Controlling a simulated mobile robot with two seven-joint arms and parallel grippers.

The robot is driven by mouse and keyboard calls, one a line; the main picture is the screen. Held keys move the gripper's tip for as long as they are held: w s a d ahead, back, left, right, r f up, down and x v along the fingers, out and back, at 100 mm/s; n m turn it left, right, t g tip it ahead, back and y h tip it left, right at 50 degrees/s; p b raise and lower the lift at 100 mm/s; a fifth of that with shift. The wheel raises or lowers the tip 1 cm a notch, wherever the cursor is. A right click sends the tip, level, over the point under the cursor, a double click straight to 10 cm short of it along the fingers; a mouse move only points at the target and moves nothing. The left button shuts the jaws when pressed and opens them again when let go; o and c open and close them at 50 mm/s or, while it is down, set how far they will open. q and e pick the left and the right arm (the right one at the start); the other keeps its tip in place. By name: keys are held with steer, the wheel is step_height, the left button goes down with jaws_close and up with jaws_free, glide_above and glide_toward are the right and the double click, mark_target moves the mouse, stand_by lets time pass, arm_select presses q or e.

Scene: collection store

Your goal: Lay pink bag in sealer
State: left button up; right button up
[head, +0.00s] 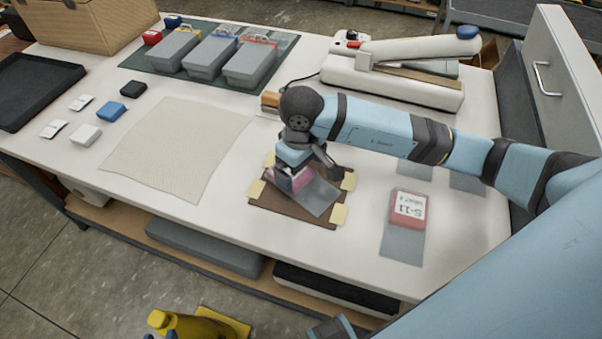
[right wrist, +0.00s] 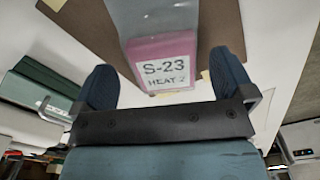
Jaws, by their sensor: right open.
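The pink bag (head: 284,183), with a clear grey sleeve part, lies on a brown board (head: 292,211) with yellow corner pieces. In the right wrist view its pink end (right wrist: 160,50) carries a white label reading "S-23 HEAT 2". My right gripper (head: 306,172) is low over the board and open. In the right wrist view its two fingers (right wrist: 165,75) stand either side of the bag's pink end, apart from it; contact is not seen. The white sealer (head: 392,84), with a long arm and blue knob, stands at the back right. My left gripper does not show.
A red bag marked S-11 (head: 407,209) lies to the right on a grey strip. Three grey lidded boxes (head: 212,58) stand on a green mat at the back. A beige cloth (head: 175,148) lies left of the board. A drawer front (head: 560,90) rises at right.

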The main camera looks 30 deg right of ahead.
step_height(320, 180, up, 8)
steer(key=b, duration=0.3)
glide_above(301, 177)
step_height(301, 177, down, 5)
steer(key=shift+s+r, duration=0.1)
steer(key=shift+f, duration=0.8)
step_height(301, 177, down, 4)
steer(key=shift+f, duration=0.45)
steer(key=c, duration=0.8)
steer(key=shift+r, duration=0.1)
